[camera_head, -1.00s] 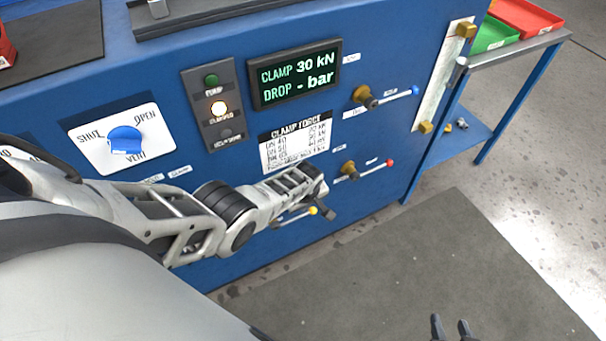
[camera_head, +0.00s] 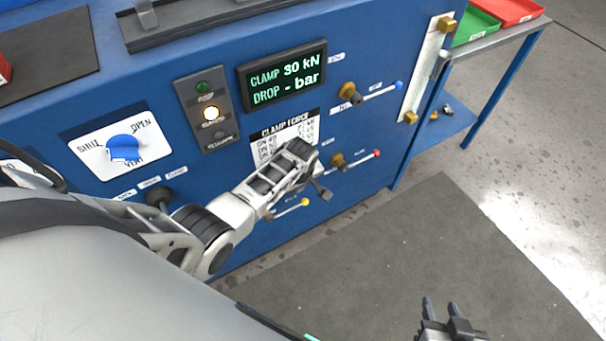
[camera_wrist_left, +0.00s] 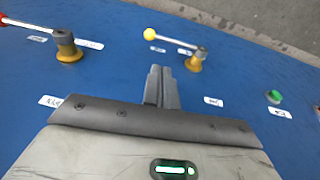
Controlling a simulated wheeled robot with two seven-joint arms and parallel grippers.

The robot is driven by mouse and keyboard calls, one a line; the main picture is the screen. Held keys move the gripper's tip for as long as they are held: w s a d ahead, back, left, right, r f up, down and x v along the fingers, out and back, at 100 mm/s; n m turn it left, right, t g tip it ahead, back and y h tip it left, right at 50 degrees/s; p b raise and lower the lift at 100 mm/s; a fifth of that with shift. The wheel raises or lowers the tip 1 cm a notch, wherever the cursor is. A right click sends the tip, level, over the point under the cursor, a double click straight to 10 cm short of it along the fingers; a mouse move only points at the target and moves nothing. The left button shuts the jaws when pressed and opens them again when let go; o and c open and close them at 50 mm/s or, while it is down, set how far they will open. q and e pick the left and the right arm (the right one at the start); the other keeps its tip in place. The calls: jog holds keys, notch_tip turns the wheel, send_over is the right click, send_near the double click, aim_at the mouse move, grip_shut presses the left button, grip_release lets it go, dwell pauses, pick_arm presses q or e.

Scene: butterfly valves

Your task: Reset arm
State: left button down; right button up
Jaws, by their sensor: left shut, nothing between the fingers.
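My left gripper (camera_head: 323,192) hangs in front of the blue panel, just right of the yellow-tipped lever (camera_head: 291,209) in the head view. In the left wrist view its fingers (camera_wrist_left: 161,84) are together and empty, below the yellow-tipped lever (camera_wrist_left: 176,42) and apart from it as far as I can tell. My left arm covers part of the clamp force placard (camera_head: 270,142). My right gripper (camera_head: 441,307) is at the bottom edge of the head view, over the floor mat, with its two fingers apart and nothing between them.
The panel carries a red-tipped lever (camera_head: 358,160), a blue-tipped lever (camera_head: 372,94), a blue knob (camera_head: 124,149), a black knob (camera_head: 158,197) and a lit display (camera_head: 283,75). A green button (camera_wrist_left: 274,96) shows in the wrist view. A side table (camera_head: 492,45) with green and red trays stands right.

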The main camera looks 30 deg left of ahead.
pick_arm(q)
jog(key=s+d+r+m+t+h, duration=0.1)
jog(key=s+d+r+m+h, duration=0.15)
jog(key=s+r+m, duration=1.5)
jog(key=d+f+n+t+h, duration=0.1)
jog(key=d+f+n+t, duration=0.2)
jog(key=d+f+t, duration=0.2)
jog(key=shift+s+d+f+t, duration=0.25)
jog(key=shift+f+t, duration=0.65)
jog(key=shift+f, duration=0.4)
jog(key=shift+a+n+h, duration=0.15)
jog(key=shift+n+h, duration=0.1)
